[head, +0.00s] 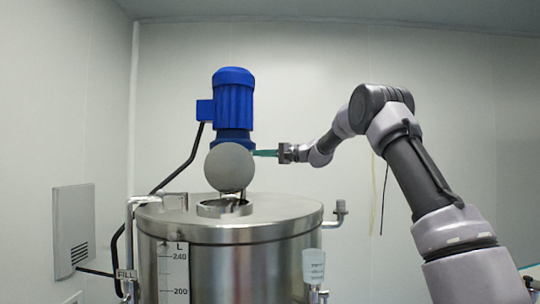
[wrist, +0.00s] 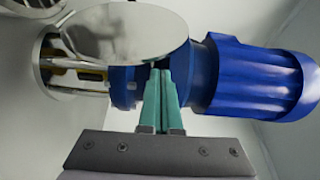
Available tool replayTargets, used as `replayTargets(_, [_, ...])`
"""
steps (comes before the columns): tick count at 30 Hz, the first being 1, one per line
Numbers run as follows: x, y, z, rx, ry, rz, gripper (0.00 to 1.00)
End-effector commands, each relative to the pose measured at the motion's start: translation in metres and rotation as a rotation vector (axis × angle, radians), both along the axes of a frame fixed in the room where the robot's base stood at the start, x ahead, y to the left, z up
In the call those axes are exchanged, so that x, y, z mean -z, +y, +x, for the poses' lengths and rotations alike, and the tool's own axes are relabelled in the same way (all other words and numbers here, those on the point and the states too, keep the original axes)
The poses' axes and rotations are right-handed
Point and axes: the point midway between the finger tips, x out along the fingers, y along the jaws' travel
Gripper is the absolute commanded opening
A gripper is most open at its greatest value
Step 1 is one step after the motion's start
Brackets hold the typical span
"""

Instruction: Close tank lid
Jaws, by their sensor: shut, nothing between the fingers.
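The steel tank (head: 280,230) stands upright in the head view. Its round lid (head: 229,168) is raised on edge above the circular opening (head: 224,208) in the tank top, so the opening is uncovered. My gripper (head: 256,153) has thin green fingers, shut and empty, at the right upper edge of the lid and just in front of the blue motor. In the wrist view the lid (wrist: 130,35) fills the upper middle, and the fingertips of my gripper (wrist: 162,75) are at its lower edge. I cannot tell whether they touch it.
A blue motor (head: 233,100) stands on the tank top behind the lid; it also shows close in the wrist view (wrist: 260,80). A pipe (head: 130,240) and black cable (head: 185,160) run at the left. A small fitting (head: 340,212) sticks out at the right.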

Motion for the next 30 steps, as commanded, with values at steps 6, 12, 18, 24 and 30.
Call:
replayTargets(6, [0.0, 0.015, 0.006, 0.0, 0.001, 0.0, 0.0])
replayTargets(12, [0.0, 0.016, 0.006, 0.001, 0.001, 0.0, 0.0])
replayTargets(18, [0.0, 0.016, 0.006, 0.001, -0.001, 0.001, 0.0])
replayTargets(24, [-0.001, 0.015, -0.001, 0.001, -0.039, -0.002, 0.0])
replayTargets(30, [0.0, 0.016, -0.007, 0.0, -0.075, -0.002, 0.0])
